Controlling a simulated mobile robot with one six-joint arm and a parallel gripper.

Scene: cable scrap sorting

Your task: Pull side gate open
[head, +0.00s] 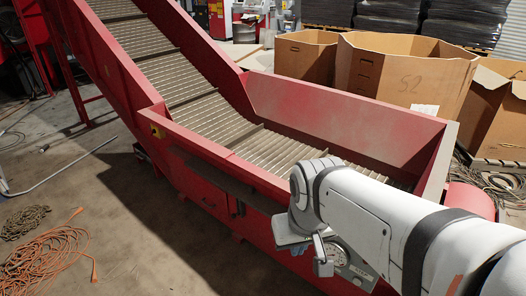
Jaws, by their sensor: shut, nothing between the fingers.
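The side gate appears to be the red panel (207,193) in the near side wall of the red conveyor hopper, below a dark ledge. A small handle-like bar shows low on this panel, and the panel looks flush with the wall. My white arm comes in from the right and crosses in front of the hopper. My gripper (323,266) points down at the arm's end, to the right of the panel and apart from it. It is shut with nothing in it. The arm hides the hopper's lower right side.
The conveyor belt (178,75) rises to the upper left. Cardboard boxes (398,75) stand behind the hopper. Orange cable (50,262) and a dark coil (24,222) lie on the floor at left. The concrete floor in front of the panel is clear.

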